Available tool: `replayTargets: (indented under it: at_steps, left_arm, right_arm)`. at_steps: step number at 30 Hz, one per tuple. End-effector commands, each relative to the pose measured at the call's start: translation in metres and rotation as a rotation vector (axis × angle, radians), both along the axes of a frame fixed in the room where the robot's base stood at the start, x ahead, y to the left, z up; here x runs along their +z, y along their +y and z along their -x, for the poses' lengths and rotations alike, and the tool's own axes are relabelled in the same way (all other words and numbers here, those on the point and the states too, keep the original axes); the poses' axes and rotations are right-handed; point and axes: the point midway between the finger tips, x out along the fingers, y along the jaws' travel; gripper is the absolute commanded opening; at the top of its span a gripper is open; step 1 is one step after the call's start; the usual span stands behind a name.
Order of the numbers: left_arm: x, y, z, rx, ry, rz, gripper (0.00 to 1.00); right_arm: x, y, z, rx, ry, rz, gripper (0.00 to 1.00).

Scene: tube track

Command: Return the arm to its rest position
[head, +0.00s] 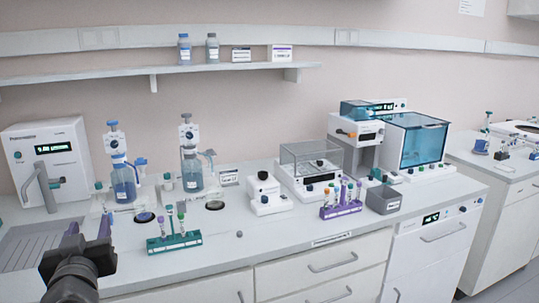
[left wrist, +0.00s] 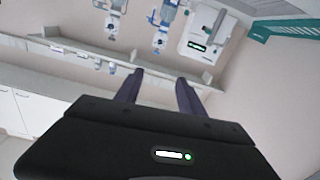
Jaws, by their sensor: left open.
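My left gripper (head: 88,232) is at the lower left of the head view, in front of the left end of the bench. Its two dark fingers are apart with nothing between them. In the left wrist view the open fingers (left wrist: 158,88) show from behind, also empty, with the bench upside down beyond them. My right gripper is in neither view. A green rack (head: 174,243) with a few tubes stands on the bench to the right of the left gripper, apart from it. A purple rack (head: 341,210) with several tubes stands further right.
A white dispenser (head: 48,150) with a green display stands behind the left gripper, beside a grey drain grid (head: 30,247). Two bottles with dispenser tops (head: 124,180) stand behind the green rack. White instruments (head: 310,165) fill the back right. The bench front near the middle is mostly clear.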

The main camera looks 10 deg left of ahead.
Motion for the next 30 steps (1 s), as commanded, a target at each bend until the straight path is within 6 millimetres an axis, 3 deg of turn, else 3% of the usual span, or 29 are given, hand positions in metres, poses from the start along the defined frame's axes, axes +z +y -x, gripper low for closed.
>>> replayTargets:
  at_steps: [7,13,17,23,26,30]
  left_arm:
    - [-0.005,-0.007,-0.004,-0.032,-0.027,0.087,0.46]
    - [-0.044,-0.017,-0.020,-0.080,0.033,0.169,0.46]
    - [-0.081,-0.028,-0.033,-0.118,0.095,0.226,0.46]
    - [-0.156,-0.058,-0.051,-0.189,0.231,0.333,0.46]
    - [-0.210,-0.083,-0.056,-0.237,0.336,0.402,0.46]
    - [-0.306,-0.136,-0.048,-0.321,0.532,0.514,0.46]
  right_arm:
    - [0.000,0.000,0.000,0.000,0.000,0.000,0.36]
    - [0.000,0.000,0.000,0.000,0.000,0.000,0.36]
    - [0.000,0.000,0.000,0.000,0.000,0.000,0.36]
    - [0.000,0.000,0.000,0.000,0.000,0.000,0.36]
    - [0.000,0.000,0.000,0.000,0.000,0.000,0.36]
    - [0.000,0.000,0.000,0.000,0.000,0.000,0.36]
